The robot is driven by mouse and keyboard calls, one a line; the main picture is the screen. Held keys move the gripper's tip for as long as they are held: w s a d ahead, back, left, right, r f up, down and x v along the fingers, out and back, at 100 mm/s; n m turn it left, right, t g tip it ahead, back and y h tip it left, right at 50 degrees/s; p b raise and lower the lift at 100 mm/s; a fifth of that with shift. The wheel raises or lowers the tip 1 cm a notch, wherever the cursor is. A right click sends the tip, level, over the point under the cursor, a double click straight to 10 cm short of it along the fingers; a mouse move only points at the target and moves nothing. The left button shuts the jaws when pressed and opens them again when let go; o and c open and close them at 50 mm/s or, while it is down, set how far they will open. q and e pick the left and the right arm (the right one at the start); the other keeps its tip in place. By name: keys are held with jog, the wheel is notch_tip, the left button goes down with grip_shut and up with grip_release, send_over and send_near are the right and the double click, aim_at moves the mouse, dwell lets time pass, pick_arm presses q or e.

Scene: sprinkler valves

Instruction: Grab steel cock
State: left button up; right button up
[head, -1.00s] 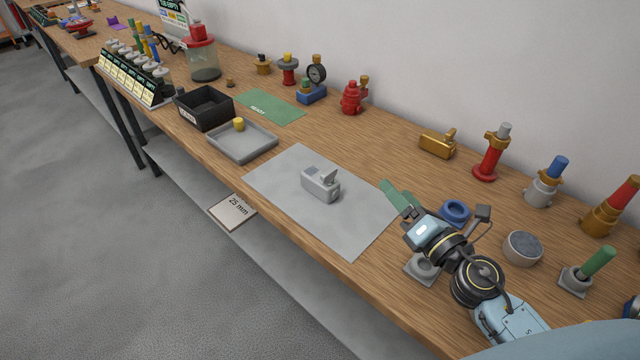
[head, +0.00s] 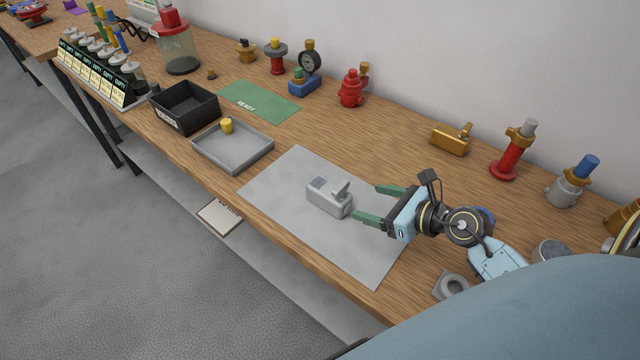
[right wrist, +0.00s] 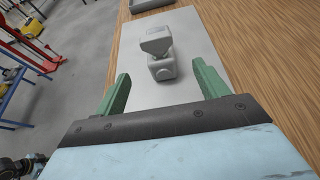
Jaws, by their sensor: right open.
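The steel cock (head: 328,198) is a grey block-shaped valve with a small lever on top. It lies on the grey mat (head: 290,225) on the bench. My right gripper (head: 372,202) is open and empty, with green fingers pointing at the cock from the right. In the head view its fingertips are just short of the cock's near end. In the right wrist view the cock (right wrist: 160,52) stands ahead, between the lines of the two fingers (right wrist: 162,88) and beyond their tips. My left gripper is not in view.
A grey tray (head: 205,156) with a yellow piece and a black bin (head: 206,113) stand left of the mat. A brass valve (head: 452,143) and a red valve (head: 508,160) stand behind my right arm. A grey ring-shaped piece (head: 452,285) lies near the front edge.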

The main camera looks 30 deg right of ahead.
aim_at(344, 197)
jog(key=x, duration=0.4)
jog(key=shift+a, duration=0.25)
jog(key=shift+x, duration=1.1)
jog(key=shift+w+f, duration=0.15)
jog(key=shift+w, duration=0.05)
jog(key=x, duration=0.4)
jog(key=shift+f+b, duration=0.3)
jog(key=shift+b, duration=0.05)
jog(key=shift+w+a+f, duration=0.15)
jog(key=shift+w, duration=0.3)
jog(key=shift+c, duration=0.8)
grip_shut()
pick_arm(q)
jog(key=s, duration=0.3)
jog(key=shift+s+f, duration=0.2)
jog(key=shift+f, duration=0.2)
pick_arm(e)
jog(key=shift+r, duration=0.2)
